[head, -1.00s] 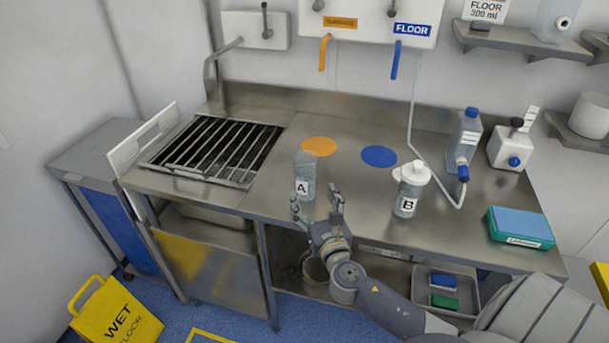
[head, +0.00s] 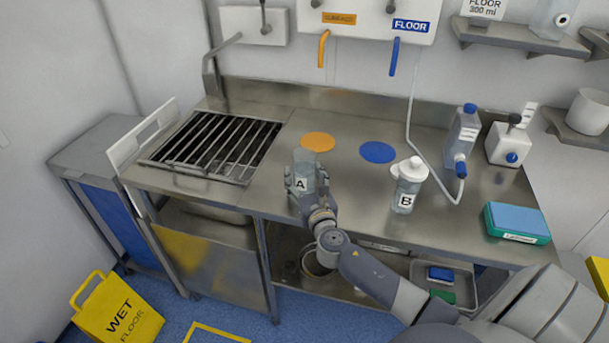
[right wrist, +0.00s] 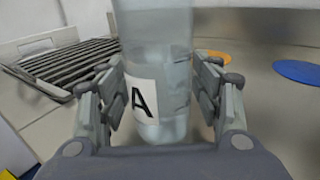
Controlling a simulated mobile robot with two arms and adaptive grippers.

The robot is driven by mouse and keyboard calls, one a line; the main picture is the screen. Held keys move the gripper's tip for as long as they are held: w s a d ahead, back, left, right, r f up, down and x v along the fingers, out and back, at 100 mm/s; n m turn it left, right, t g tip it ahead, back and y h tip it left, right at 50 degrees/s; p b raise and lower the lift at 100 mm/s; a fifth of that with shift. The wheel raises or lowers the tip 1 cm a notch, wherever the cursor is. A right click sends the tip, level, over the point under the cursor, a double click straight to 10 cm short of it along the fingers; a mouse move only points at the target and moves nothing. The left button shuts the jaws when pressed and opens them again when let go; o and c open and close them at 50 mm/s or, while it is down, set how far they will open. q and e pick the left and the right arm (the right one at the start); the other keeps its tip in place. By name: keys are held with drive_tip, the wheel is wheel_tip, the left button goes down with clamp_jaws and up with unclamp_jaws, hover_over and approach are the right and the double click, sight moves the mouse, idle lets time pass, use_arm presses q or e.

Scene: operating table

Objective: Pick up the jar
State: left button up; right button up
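The clear jar labelled A (head: 304,164) stands upright on the steel bench, near its front edge. In the right wrist view the jar (right wrist: 160,60) stands between the two fingers, with its A label facing me and its top cut off by the picture. My right gripper (head: 307,183) is around the lower part of the jar. Its fingers (right wrist: 162,85) are spread on either side, with a narrow gap visible at the right finger; the left finger's contact is unclear. My left gripper is not in view.
A white-lidded jar B (head: 407,187) stands to the right. Orange (head: 318,142) and blue (head: 378,153) discs lie behind. A grate (head: 215,146) is at left. A blue-capped bottle (head: 462,137) and a blue-green box (head: 517,223) are at right.

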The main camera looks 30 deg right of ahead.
drive_tip(key=c, duration=0.6)
drive_tip(key=shift+r, duration=0.2)
